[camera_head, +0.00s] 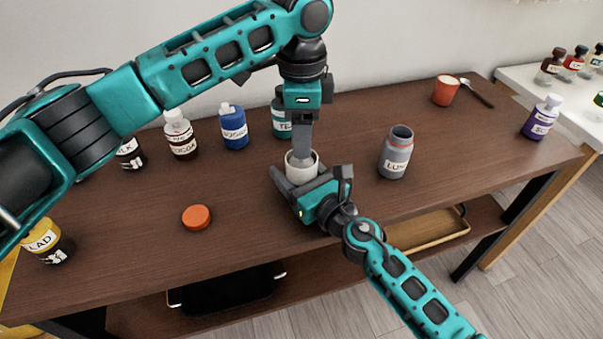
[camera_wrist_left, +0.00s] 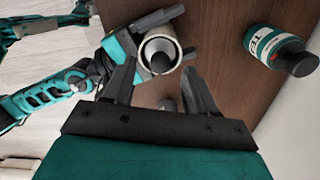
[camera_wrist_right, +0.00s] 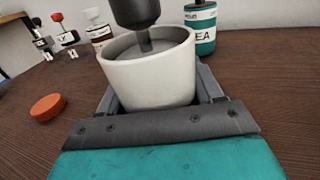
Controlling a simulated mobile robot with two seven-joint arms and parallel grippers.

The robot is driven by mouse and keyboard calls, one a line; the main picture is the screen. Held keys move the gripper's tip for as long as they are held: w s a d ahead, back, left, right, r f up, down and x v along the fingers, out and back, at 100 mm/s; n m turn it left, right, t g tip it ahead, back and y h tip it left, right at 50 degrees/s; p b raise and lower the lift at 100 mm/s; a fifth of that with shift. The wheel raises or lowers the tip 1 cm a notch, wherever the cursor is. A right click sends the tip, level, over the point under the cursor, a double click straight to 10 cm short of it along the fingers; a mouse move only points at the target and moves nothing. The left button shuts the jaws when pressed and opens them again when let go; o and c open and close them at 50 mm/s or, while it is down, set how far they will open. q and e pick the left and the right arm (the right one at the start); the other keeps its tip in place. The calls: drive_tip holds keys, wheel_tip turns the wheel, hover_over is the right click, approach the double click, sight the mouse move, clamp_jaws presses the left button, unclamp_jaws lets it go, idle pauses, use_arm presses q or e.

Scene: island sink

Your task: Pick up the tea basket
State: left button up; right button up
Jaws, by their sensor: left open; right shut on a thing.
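A white cup (camera_head: 292,173) stands low over the table, and my right gripper (camera_head: 308,190) is shut on it. In the right wrist view the cup (camera_wrist_right: 150,80) fills the middle between the fingers. A dark grey piece with a round knob (camera_wrist_right: 135,12) and narrow stem stands in the cup; it looks like the tea basket. Its dark top (camera_wrist_left: 160,52) shows inside the cup in the left wrist view. My left gripper (camera_head: 303,150) points down above the cup, open, with its fingers apart. Whether they are around the knob I cannot tell.
The TEA bottle (camera_head: 280,118) and blue bottle (camera_head: 233,130) stand behind. A grey bottle (camera_head: 396,155) is to the right, an orange lid (camera_head: 196,217) front left, an orange cup (camera_head: 446,90) back right. The table between lid and bottles is clear.

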use_arm(q)
wheel_tip(320, 180, down, 2)
drive_tip(key=shift+f, duration=0.1)
clamp_jaws()
idle(0.5)
